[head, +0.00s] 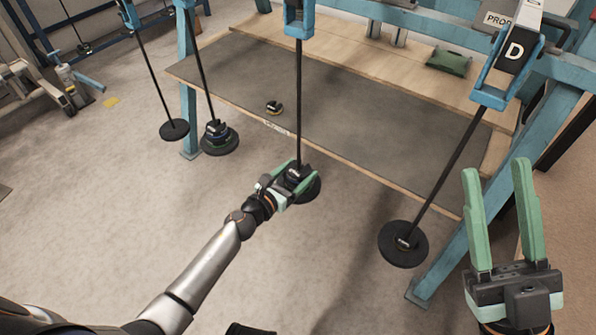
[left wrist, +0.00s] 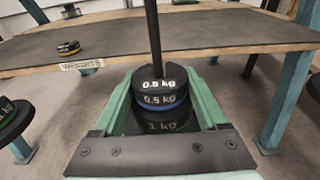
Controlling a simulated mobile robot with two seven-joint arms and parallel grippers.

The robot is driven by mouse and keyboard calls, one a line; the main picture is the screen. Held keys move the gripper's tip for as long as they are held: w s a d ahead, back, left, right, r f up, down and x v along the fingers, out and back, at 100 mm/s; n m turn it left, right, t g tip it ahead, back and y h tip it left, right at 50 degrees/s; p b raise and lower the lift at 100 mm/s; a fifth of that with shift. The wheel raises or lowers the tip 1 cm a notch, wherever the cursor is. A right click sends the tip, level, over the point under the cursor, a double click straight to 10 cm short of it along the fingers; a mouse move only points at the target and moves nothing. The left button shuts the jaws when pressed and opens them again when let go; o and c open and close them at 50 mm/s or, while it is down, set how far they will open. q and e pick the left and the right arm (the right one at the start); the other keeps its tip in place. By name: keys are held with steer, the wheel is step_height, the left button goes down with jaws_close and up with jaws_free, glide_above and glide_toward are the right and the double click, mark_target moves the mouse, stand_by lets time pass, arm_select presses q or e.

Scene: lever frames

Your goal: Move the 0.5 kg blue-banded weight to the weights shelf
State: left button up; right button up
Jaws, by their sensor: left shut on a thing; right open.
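The blue-banded 0.5 kg weight (left wrist: 160,102) is black and sits on a hanging rod, above a green-banded 1 kg weight (left wrist: 165,126). Two "0.5 kg" labels show one above the other; I cannot tell whether they belong to one piece. My left gripper (head: 297,178) is shut around the stack from both sides, with the rod still standing between its green fingers; it also shows in the left wrist view (left wrist: 158,80). The weights shelf (head: 350,110) is the dark-topped board behind, with a "WEIGHTS" label on its front edge. My right gripper (head: 496,168) is open and empty at the right.
A small yellow-banded weight (head: 273,107) lies on the shelf's left part. Blue posts (head: 189,120) hold the frame. The shelf's middle is clear.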

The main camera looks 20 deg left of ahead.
mark_target(291, 178)
arm_select(q)
steer(key=shift+w+r, duration=0.1)
steer(key=shift+r, duration=0.3)
steer(key=shift+f+v, duration=0.2)
steer(key=shift+v, duration=1.1)
steer(key=shift+f+v, duration=0.15)
steer(key=shift+v, duration=1.15)
steer(key=shift+s+a, duration=0.2)
steer(key=shift+s, duration=0.5)
